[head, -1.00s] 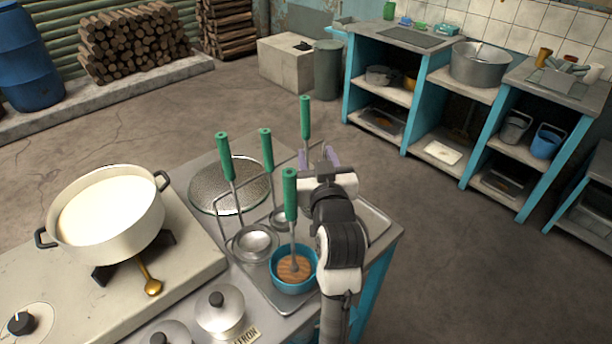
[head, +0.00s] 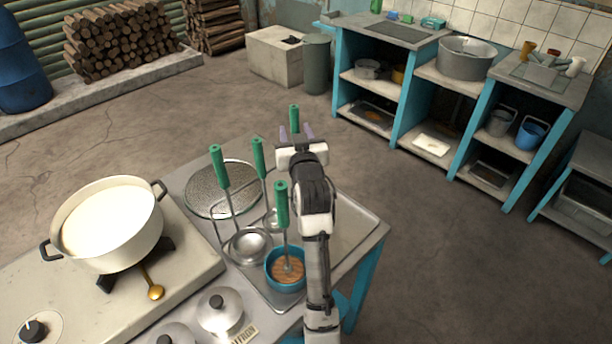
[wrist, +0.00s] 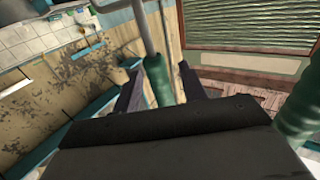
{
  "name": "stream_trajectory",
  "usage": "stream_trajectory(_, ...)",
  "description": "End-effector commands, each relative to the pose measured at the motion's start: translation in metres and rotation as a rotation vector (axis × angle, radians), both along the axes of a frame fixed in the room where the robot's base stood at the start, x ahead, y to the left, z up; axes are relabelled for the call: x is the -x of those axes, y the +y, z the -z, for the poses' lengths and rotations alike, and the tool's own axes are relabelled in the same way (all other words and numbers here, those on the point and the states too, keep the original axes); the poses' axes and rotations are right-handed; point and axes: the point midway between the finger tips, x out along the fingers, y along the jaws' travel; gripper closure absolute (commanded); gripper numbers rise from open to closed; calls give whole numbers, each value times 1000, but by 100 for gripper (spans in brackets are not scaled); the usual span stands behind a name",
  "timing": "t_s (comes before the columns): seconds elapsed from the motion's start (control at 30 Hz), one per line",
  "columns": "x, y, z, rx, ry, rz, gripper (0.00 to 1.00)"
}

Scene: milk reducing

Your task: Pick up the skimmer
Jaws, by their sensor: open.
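Several green-handled utensils stand upright on a rack at the counter's corner. The one at the back (head: 294,118) has its head hidden behind my gripper, so I cannot tell for sure that it is the skimmer. My gripper (head: 297,133) is open at this back handle. In the wrist view the green handle (wrist: 158,80) stands between the two dark fingers of my gripper (wrist: 160,87), with gaps visible beside it. Two more green handles, left (head: 219,167) and middle (head: 259,158), stand to the left, and a front one (head: 281,204) rises from a blue bowl (head: 271,278).
A cream pot of milk (head: 151,236) sits on the stove at left. A round speckled disc (head: 210,183) lies behind the rack. Lidded silver pots (head: 220,325) stand in front. Another green handle (wrist: 300,105) is close on the right in the wrist view.

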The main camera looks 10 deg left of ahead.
Motion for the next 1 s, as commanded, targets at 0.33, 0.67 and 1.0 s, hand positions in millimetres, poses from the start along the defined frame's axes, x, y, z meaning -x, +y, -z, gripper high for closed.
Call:
stream_trajectory(0.33, 0, 0, 0, 0, -1, 0, 77)
stream_trajectory(0.67, 0, 0, -1, -1, -2, 0, 100)
stream_trajectory(1.0, 0, 0, -14, -1, -4, 0, 100)
